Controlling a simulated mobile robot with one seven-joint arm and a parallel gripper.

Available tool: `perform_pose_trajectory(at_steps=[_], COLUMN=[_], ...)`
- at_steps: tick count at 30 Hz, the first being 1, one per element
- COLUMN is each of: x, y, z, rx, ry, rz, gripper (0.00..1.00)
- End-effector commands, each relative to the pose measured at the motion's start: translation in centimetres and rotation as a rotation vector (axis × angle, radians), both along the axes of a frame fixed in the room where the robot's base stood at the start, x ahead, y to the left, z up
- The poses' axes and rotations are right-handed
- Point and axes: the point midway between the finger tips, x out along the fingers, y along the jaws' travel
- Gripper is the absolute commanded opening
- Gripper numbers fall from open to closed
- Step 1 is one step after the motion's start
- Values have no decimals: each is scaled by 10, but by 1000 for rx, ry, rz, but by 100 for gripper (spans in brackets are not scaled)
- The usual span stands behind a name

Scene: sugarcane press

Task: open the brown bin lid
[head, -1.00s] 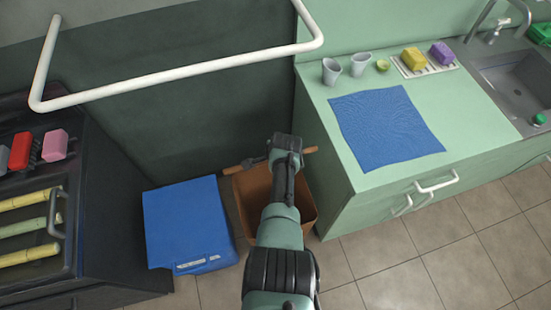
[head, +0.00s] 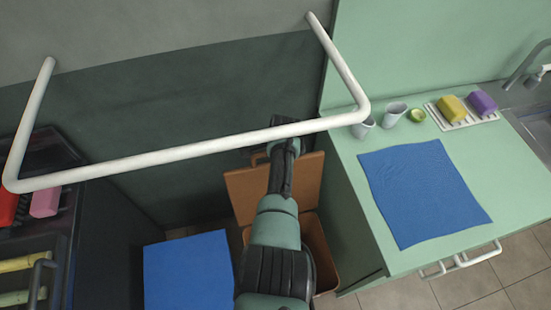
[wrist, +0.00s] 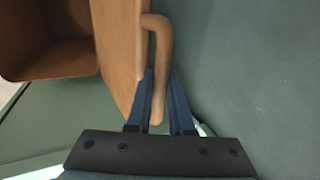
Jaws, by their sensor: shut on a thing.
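The brown bin (head: 316,250) stands on the floor between the blue bin and the green counter. Its brown lid (head: 245,190) is raised at the bin's back, with its broad face showing. The bin's hollow inside is partly visible behind my arm. In the wrist view, the lid (wrist: 118,40) stands beside the open brown bin (wrist: 40,45). My gripper (wrist: 161,95) is shut on the lid's brown handle (wrist: 160,45), which sits between the blue fingers. In the head view my arm hides the grip and part of the lid.
A blue bin (head: 188,270) stands left of the brown bin. A white rail (head: 190,152) crosses in front of the wall, overlapping my gripper area in the head view. The green counter (head: 350,205) is close on the right, with a blue cloth (head: 425,190) and cups.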

Motion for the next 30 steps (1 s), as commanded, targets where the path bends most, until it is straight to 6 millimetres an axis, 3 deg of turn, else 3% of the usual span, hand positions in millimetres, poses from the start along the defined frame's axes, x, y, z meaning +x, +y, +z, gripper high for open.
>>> perform_pose_trajectory(at_steps=[15, 16, 21, 30], x=[3, 3, 3, 1], y=[1, 1, 1, 1], z=[0, 0, 0, -1], rx=[2, 2, 2, 0], ry=[0, 0, -1, 2], rz=[-1, -1, -1, 0], gripper=[0, 21, 50, 50])
